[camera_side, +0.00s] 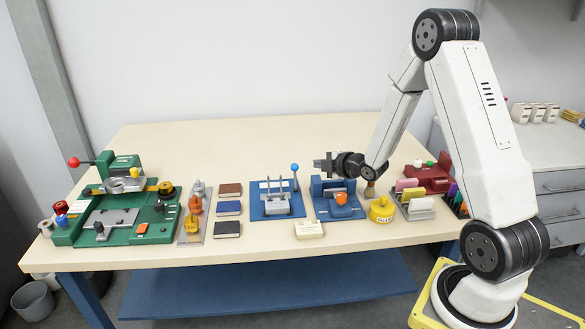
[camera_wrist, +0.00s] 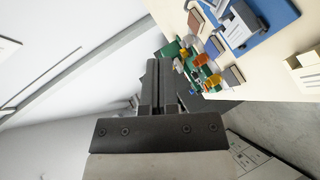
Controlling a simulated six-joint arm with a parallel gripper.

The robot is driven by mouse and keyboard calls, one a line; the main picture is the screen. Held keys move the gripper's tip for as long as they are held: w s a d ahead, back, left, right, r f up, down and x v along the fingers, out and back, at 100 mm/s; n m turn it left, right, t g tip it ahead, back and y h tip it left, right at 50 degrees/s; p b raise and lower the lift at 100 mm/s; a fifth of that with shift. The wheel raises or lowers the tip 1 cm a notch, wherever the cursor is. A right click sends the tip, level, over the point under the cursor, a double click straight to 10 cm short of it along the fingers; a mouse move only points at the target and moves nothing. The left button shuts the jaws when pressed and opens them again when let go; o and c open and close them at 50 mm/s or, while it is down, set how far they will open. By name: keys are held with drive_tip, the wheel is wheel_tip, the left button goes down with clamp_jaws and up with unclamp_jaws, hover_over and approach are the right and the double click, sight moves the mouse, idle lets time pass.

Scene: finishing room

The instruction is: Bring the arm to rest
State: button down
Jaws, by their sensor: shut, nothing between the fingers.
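My gripper (camera_side: 323,165) is above the blue fixture with the orange knob (camera_side: 338,199), towards the back of the bench. It points to the left and looks level. Its fingers are closed together with nothing between them. In the wrist view the shut fingers of my gripper (camera_wrist: 158,88) show in the middle, clear of any object. My arm is raised and bent, with its elbow high at the right.
The bench (camera_side: 215,143) carries a green machine (camera_side: 118,205), a blue fixture with a lever (camera_side: 276,199), a yellow glue pot (camera_side: 381,209) and a rack of coloured blocks (camera_side: 413,202). Its back strip is bare. A cabinet (camera_side: 556,182) stands at the right.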

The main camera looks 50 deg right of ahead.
drive_tip(key=s+a+m+g+y, duration=0.1)
drive_tip(key=s+a+m+g, duration=0.4)
drive_tip(key=s+a, duration=0.3)
drive_tip(key=s+a+r+m+g, duration=0.1)
drive_tip(key=s+a+m+g, duration=0.4)
drive_tip(key=a, duration=0.8)
drive_tip(key=s+m, duration=0.3)
drive_tip(key=shift+s+r+g+y, duration=0.2)
drive_tip(key=shift+s+g+y, duration=0.1)
drive_tip(key=shift+g+y, duration=0.1)
